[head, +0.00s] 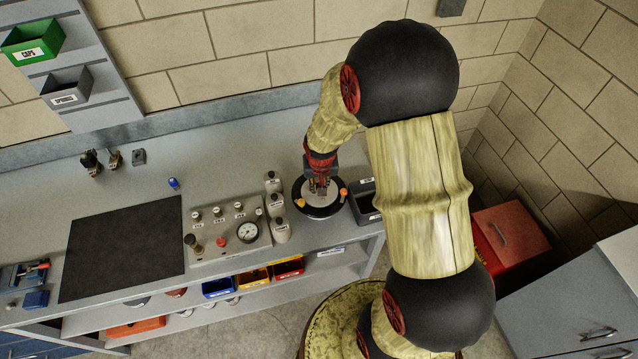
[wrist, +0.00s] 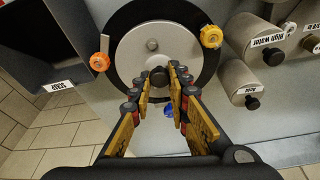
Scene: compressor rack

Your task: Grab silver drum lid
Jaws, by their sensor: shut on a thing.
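The silver drum lid (wrist: 183,50) is a round pale disc inside a wide black ring (wrist: 124,28) in the wrist view. In the head view the lid (head: 312,197) lies on the bench, partly hidden under my gripper (head: 320,190). A dark knob (wrist: 159,76) stands near the lid's middle, with a smaller grey knob (wrist: 152,44) beyond it. My gripper (wrist: 159,80) is over the lid, with its fingertips on both sides of the dark knob, shut on it. An orange clamp knob (wrist: 99,60) and a yellow clamp knob (wrist: 211,37) sit at the ring's sides.
Labelled grey bottles (head: 281,230) stand close left of the drum, beside a gauge panel (head: 232,240). A dark bin (head: 367,215) stands close right. A black mat (head: 125,250) lies farther left. The bench back is mostly clear.

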